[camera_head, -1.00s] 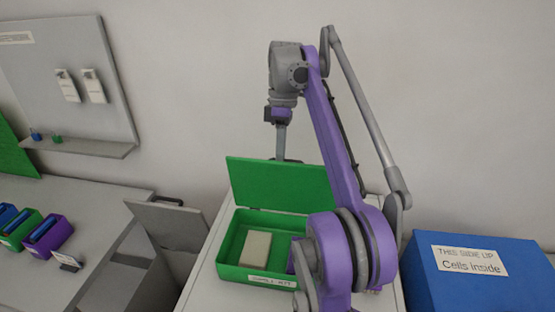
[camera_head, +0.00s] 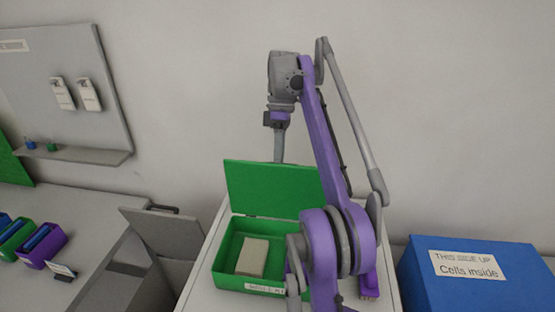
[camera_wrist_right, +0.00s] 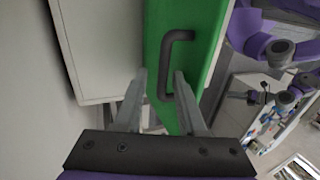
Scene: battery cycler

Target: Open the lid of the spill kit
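The spill kit is a green box (camera_head: 222,262) on a white-topped cabinet, with a white label on its front. Its green lid (camera_head: 270,188) stands open, raised at the back. A pale block (camera_head: 253,257) lies inside. My right arm passes in front of the box's right part and hides it. My right gripper (camera_head: 279,150) points down behind the lid's top edge, its fingertips hidden there. In the right wrist view its fingers (camera_wrist_right: 160,78) are apart, near the black handle (camera_wrist_right: 166,68) on the green lid; contact is unclear. My left gripper is not in view.
A blue box (camera_head: 480,285) labelled "Cells inside" stands at the right. A grey open panel (camera_head: 165,230) stands left of the cabinet. A grey table (camera_head: 85,215) with small coloured bins is at the far left. A wall is close behind.

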